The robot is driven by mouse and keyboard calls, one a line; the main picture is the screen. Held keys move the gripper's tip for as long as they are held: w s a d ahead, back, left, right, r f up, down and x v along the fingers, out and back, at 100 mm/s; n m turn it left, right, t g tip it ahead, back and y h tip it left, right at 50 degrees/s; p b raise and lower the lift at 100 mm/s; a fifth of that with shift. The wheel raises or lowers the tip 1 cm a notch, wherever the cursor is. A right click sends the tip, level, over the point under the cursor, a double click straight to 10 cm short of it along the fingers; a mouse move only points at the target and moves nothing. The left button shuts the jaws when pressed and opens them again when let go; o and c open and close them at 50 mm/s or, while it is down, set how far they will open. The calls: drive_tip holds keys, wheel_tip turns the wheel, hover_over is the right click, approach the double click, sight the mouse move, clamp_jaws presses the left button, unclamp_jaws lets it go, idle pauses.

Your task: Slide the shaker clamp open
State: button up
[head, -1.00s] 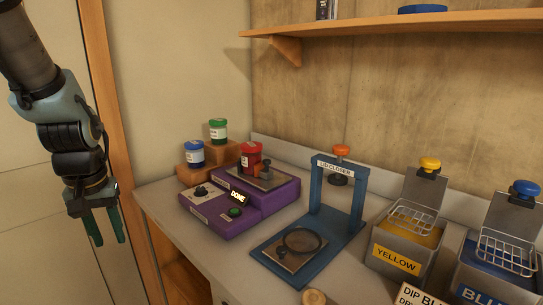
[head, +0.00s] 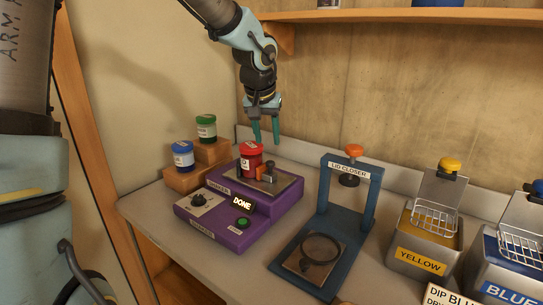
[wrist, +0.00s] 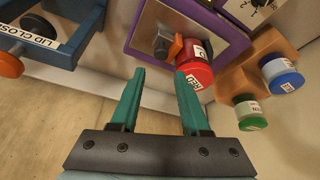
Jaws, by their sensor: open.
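The purple shaker (head: 231,221) stands on the bench, with a small lit "DONE" sign on its front. On its top plate (head: 287,190) a red-lidded jar (head: 250,155) stands beside the clamp, which has an orange part (head: 264,172). In the wrist view the clamp's orange part (wrist: 175,48) is right beside the red jar (wrist: 193,73). My gripper (head: 265,140) is open and empty, pointing down above and behind the shaker. In the wrist view my open fingers (wrist: 158,95) are apart from the clamp and jar.
Blue (head: 183,156) and green (head: 206,128) jars stand on wooden blocks left of the shaker. A blue lid closer (head: 325,215) stands to its right, then the yellow (head: 423,240) and blue (head: 495,268) dip bins. A shelf (head: 400,17) runs above.

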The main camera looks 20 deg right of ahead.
sight(270, 162)
drive_tip(key=p+x, duration=0.1)
drive_tip(key=x, duration=0.7)
drive_tip(key=shift+w+f, duration=0.15)
drive_tip(key=shift+f, duration=0.2)
drive_tip(key=shift+c, duration=0.3)
clamp_jaws()
idle(0.6)
